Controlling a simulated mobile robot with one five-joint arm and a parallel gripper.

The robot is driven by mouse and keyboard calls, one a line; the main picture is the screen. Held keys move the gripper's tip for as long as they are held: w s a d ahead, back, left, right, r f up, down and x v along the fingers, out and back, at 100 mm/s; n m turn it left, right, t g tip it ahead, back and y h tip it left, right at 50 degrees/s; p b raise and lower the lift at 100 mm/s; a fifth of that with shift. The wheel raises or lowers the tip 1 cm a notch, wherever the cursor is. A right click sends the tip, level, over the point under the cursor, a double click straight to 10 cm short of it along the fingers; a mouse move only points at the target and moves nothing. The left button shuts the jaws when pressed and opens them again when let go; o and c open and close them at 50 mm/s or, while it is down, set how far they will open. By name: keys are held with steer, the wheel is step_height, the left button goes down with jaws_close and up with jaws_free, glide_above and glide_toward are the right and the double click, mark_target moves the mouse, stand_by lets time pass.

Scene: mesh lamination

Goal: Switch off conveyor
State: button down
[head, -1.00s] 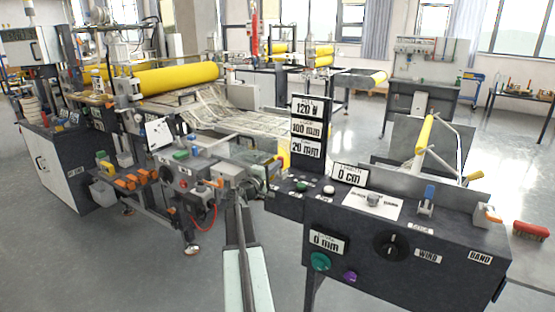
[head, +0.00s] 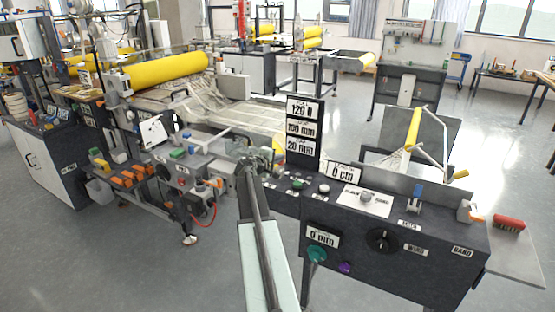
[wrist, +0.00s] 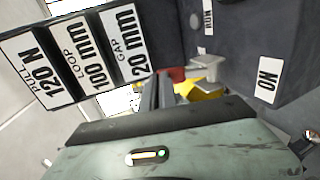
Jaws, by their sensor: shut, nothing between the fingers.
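The dark control console (head: 440,262) stands at right in the head view, with a black rotary knob (head: 382,240), a green knob (head: 316,254), a purple knob (head: 345,267) and small top buttons (head: 298,184). I cannot tell which control is the conveyor switch. My gripper (head: 248,168) is at the console's left end, shut and empty; its tips are hard to make out. In the wrist view, my gripper (wrist: 164,80) points toward a grey knob-like part (wrist: 205,65) and a red part (wrist: 177,74), beside a dark panel labelled "ON" (wrist: 268,80). Contact cannot be told.
The sign post (head: 303,135) reading 120 N, 100 mm and 20 mm rises close right of my gripper. The laminating machine with its yellow roller (head: 165,70) and orange clamps (head: 125,178) stands at left. A red brush (head: 509,223) lies at far right. Open floor shows behind.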

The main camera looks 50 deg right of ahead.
steer(key=shift+w+r, duration=0.1)
steer(key=shift+w, duration=0.25)
stand_by(0.3)
steer(key=shift+a+r, duration=0.1)
steer(key=shift+a, duration=0.05)
steer(key=d+r+p+v, duration=0.1)
steer(key=r+p+v, duration=0.1)
steer(key=p+v, duration=0.5)
steer(key=v, duration=0.6)
steer(key=shift+s+r, duration=0.3)
steer(key=shift+r, duration=0.15)
steer(key=shift+a, duration=0.15)
